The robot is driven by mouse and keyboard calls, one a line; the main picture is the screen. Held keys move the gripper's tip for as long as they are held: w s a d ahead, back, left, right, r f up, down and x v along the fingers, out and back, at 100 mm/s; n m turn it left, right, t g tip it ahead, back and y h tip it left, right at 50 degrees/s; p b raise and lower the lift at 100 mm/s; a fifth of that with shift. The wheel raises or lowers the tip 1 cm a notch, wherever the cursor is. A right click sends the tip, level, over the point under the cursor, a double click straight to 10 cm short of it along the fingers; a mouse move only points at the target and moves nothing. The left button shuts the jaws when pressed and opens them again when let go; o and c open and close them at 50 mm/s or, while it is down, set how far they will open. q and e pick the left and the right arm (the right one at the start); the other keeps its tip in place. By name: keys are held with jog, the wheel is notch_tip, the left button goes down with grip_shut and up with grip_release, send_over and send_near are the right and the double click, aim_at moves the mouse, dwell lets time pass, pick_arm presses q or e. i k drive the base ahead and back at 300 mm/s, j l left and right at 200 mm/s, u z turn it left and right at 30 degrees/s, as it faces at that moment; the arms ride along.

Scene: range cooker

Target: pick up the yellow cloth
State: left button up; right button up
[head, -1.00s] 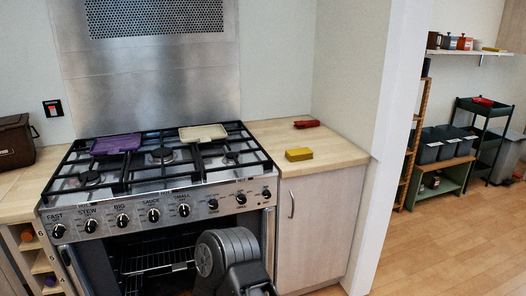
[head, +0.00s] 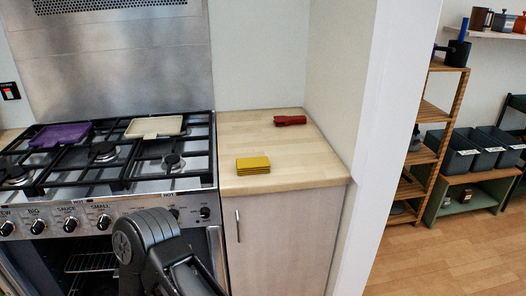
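The yellow cloth (head: 253,165) lies folded on the wooden worktop (head: 262,129) to the right of the range cooker, close to the worktop's front left edge. Nothing touches it. A dark jointed part of my own arm shows at the bottom, in front of the cooker and below the cloth. I see no gripper fingers, so I cannot say how either gripper stands.
A dark red object (head: 290,120) lies at the back of the worktop. The cooker's hob (head: 103,152) carries a purple item (head: 61,135) and a cream item (head: 155,127). The oven front (head: 88,262) is open. A white wall edge bounds the worktop's right side.

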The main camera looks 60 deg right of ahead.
aim_at(261, 164)
jog(key=k+l, duration=0.15)
jog(key=l, duration=0.2)
jog(key=k+l, duration=0.1)
jog(key=l, duration=0.25)
jog(key=k+l, duration=0.15)
jog(key=l, duration=0.2)
jog(key=k+l, duration=0.15)
jog(key=l, duration=0.2)
jog(key=k+l, duration=0.15)
jog(key=l, duration=0.2)
